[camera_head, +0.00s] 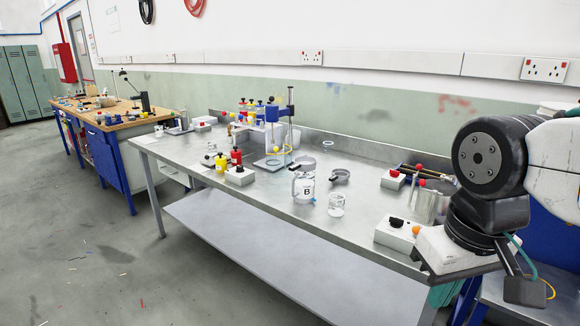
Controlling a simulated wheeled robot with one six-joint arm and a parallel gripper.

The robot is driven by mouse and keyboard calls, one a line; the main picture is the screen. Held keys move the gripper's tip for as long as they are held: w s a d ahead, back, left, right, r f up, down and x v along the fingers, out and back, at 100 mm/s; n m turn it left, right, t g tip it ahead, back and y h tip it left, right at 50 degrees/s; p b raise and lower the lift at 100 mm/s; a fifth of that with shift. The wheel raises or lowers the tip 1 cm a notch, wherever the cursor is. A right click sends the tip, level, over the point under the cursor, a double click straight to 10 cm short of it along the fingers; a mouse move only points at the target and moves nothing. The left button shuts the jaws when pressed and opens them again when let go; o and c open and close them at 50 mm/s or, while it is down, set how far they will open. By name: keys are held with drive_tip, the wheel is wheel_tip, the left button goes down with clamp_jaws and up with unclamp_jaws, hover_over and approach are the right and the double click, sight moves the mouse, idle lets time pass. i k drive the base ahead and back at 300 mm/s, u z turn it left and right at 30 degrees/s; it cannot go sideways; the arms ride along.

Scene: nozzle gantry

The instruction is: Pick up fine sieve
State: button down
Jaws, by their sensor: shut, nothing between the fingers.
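Two round, shallow dark grey vessels with handles stand on the steel bench. One (340,177) is right of the clear jug marked B, and the other (304,162) is behind that jug. Either may be the fine sieve; the mesh is too small to tell. My gripper (455,262) is at the lower right, in front of the bench's right end, well apart from both vessels. It is shut and empty, with its fingertips hard to make out.
The jug marked B (303,187) and a small glass beaker (336,205) stand near the front edge. A white box with knobs (397,233) and a clear jug (426,206) stand close to my arm.

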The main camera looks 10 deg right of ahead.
sight(296, 166)
drive_tip(key=u, duration=1.45)
drive_tip(key=i, duration=2.75)
drive_tip(key=z, duration=2.05)
